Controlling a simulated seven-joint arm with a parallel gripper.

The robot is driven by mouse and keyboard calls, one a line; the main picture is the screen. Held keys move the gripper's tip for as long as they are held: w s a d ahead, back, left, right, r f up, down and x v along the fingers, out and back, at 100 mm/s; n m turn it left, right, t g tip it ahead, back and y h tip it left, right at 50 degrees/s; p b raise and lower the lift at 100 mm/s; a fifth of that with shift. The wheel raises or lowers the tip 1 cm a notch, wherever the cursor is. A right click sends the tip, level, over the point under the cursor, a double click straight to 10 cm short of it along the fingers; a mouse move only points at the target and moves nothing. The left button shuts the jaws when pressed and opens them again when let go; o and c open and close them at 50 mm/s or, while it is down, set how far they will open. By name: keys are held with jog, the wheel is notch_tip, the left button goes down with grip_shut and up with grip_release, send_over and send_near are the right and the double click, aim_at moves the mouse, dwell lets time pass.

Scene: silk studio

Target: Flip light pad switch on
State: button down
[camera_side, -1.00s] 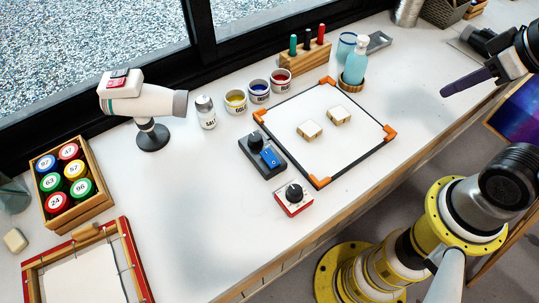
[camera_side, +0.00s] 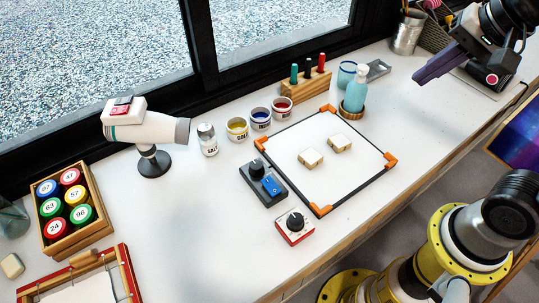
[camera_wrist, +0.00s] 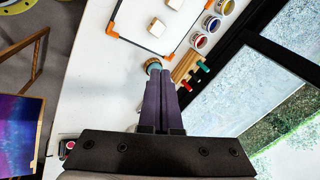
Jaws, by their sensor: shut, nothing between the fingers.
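The light pad (camera_side: 345,180) is a white panel with a black edge and orange corners, lying on the table with two small pale blocks (camera_side: 311,158) on it. At its left side is a black control box with a round knob (camera_side: 257,169) and a blue rocker switch (camera_side: 271,186). I cannot tell which way the rocker is tipped. My gripper (camera_side: 420,79) is shut and empty, high at the upper right, well apart from the switch. In the wrist view my gripper (camera_wrist: 162,80) points toward the soap bottle, and part of the pad (camera_wrist: 150,28) shows at the top.
A soap bottle (camera_side: 355,93) and a marker block (camera_side: 305,85) stand behind the pad. Paint cups (camera_side: 260,119) and a salt shaker (camera_side: 207,139) stand left of it. A red-and-white knob box (camera_side: 295,227) sits just in front of the switch box.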

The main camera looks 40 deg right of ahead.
jog(key=w+a+f+m+g, duration=0.1)
jog(key=w+a+m+g, duration=0.1)
jog(key=w+a+m, duration=0.55)
jog(key=n+g, duration=0.2)
jog(key=g, duration=0.2)
send_over(267, 179)
notch_tip(267, 179, down, 17)
jog(key=shift+r, duration=0.1)
jog(key=shift+a, duration=0.1)
jog(key=shift+f, duration=1.95)
jog(key=shift+f, duration=0.45)
jog(key=shift+r, duration=2.3)
